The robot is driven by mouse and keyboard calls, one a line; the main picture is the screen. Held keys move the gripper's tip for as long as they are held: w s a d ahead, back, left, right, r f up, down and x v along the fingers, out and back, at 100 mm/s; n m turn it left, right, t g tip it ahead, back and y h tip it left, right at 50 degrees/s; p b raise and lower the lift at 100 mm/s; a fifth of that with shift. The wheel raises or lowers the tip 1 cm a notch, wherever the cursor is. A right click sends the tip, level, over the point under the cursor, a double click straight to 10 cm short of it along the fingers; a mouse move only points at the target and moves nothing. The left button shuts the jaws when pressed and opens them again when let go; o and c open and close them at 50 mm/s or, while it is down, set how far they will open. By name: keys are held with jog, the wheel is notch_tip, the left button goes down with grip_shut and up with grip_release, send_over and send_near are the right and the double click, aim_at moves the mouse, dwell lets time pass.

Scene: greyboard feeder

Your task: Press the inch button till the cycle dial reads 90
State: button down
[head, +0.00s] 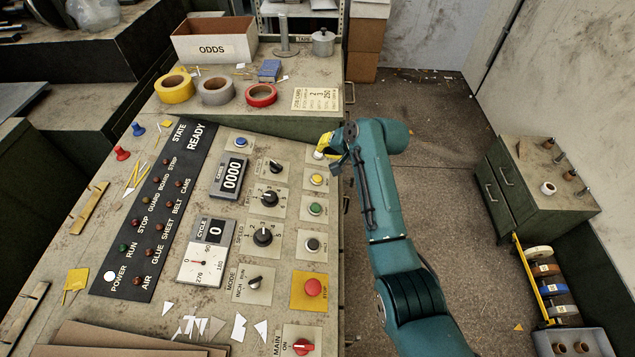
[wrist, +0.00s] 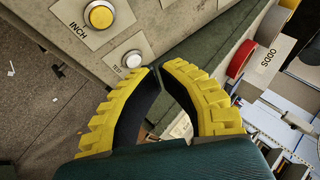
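The inch button (wrist: 100,16) is yellow, labelled INCH, at the upper left in the wrist view; it appears as the yellow button (head: 317,179) in the head view.
The white TEST button (wrist: 132,59) is close to my fingertips. Green (head: 316,209) and black (head: 313,244) buttons, a red stop button (head: 313,287) and the mode knob (head: 254,283) share the panel. Tape rolls (head: 216,90) lie behind. The state strip (head: 196,137) reads READY.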

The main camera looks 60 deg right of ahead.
jog(key=b, duration=0.7)
send_over(310, 173)
jog(key=s, duration=0.3)
jog(key=f, duration=0.6)
jog(key=shift+s+a+f, duration=0.15)
jog(key=shift+s+f, duration=0.05)
jog(key=shift+f, duration=0.2)
jog(key=shift+w+a+f, duration=0.1)
jog(key=shift+w+f, duration=0.15)
jog(key=shift+f, duration=0.6)
jog(key=shift+w+a+f, duration=0.1)
jog(key=shift+f, duration=0.3)
jog(key=shift+w+f+b, duration=0.1)
jog(key=shift+f+b, duration=0.2)
jog(key=shift+f, duration=0.2)
jog(key=shift+s+r+p, duration=0.2)
jog(key=shift+r+p, duration=0.65)
jog(key=shift+p, duration=0.2)
